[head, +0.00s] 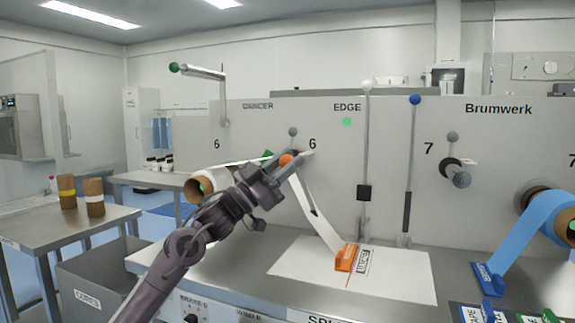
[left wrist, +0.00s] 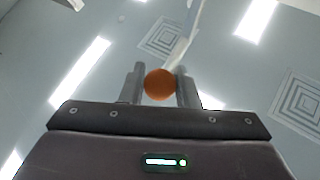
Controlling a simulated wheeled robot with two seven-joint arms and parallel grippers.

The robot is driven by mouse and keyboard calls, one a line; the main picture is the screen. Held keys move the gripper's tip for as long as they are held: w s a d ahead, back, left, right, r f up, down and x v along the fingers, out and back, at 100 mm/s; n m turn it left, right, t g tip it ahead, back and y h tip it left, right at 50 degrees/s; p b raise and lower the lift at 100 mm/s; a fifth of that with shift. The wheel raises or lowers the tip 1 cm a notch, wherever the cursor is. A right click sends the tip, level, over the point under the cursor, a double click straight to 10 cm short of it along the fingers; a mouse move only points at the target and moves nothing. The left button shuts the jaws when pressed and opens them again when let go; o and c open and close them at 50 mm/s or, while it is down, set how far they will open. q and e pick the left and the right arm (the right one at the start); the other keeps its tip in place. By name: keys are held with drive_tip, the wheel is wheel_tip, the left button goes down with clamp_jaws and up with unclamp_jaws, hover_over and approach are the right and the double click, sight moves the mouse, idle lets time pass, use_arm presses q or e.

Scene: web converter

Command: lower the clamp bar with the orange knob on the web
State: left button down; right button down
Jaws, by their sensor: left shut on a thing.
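The orange knob (head: 286,160) is at the tip of my left gripper (head: 280,166) in the head view. In the left wrist view the orange knob (left wrist: 160,84) sits between the two fingers of my left gripper (left wrist: 160,88), which is shut on it. The clamp bar is mostly hidden behind the gripper in the head view; a pale bar (left wrist: 187,40) rises behind the knob in the left wrist view. The white web (head: 312,208) runs down from beside the gripper to an orange block (head: 346,257) on the white splice plate (head: 400,278). My right gripper is out of view.
A lever with a white knob (head: 367,86) and one with a blue knob (head: 414,99) stand right of the web. A blue roll (head: 540,225) is at the far right. A grey bin (head: 95,275) and a side table (head: 60,228) are at left.

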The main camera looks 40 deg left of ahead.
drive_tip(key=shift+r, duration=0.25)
use_arm(q)
drive_tip(key=c, duration=1.1)
unclamp_jaws()
drive_tip(key=shift+c, duration=0.2)
drive_tip(key=shift+s+f, duration=0.1)
drive_tip(key=shift+s+a+f, duration=0.1)
drive_tip(key=shift+s+f, duration=0.1)
drive_tip(key=shift+f, duration=0.1)
drive_tip(key=b+v, duration=0.2)
drive_tip(key=v, duration=0.5)
drive_tip(key=shift+a+b, duration=0.2)
drive_tip(key=shift+b, duration=0.1)
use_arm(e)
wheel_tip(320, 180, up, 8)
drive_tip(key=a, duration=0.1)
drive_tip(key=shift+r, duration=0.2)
use_arm(q)
drive_tip(key=shift+s+r, duration=0.1)
